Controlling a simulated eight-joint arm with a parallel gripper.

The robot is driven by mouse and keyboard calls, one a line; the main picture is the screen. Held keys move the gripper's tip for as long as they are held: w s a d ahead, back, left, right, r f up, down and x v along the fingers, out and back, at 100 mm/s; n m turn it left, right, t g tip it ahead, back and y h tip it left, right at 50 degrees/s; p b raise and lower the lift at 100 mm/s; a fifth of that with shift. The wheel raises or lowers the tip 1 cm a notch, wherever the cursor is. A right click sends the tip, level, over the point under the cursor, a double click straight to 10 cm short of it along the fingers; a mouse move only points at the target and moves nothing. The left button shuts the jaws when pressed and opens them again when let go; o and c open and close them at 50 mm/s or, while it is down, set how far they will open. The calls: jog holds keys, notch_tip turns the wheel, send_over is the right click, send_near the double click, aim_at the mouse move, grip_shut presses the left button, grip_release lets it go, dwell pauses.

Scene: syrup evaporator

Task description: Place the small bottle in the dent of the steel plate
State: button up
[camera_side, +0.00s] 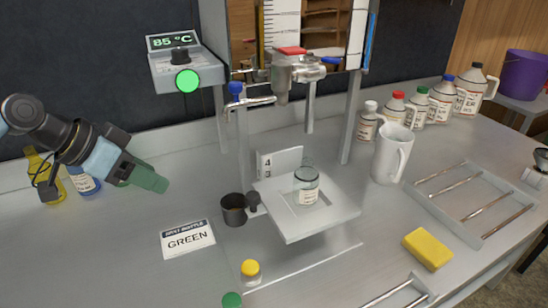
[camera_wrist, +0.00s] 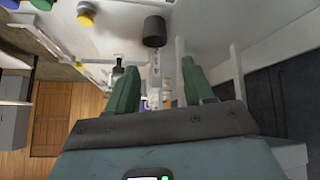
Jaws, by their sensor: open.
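The small bottle (camera_side: 306,189) is clear glass with a pale label and stands upright on the steel plate (camera_side: 336,209). Its base appears to be within the square marked dent (camera_side: 291,203) near the plate's middle, though I cannot tell whether it is fully seated. My gripper (camera_side: 151,180) is far to the left of the plate, above the table, with nothing held. In the wrist view its two green fingers (camera_wrist: 160,90) are spread apart with no object between them. The bottle is not clearly visible in the wrist view.
A tap (camera_side: 290,68) hangs above the plate. A dark cup (camera_side: 233,209) and a GREEN card (camera_side: 188,238) lie between my gripper and the plate. A white jug (camera_side: 391,154), a rack (camera_side: 470,200) and a yellow sponge (camera_side: 428,248) are at right.

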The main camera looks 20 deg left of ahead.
jog(key=s+a+f+n+y, duration=0.3)
jog(key=s+a+n+y, duration=0.1)
jog(key=a, duration=0.4)
jog(key=shift+s+a+n+t, duration=0.15)
jog(key=shift+s+n+t, duration=0.15)
jog(key=shift+s, duration=0.5)
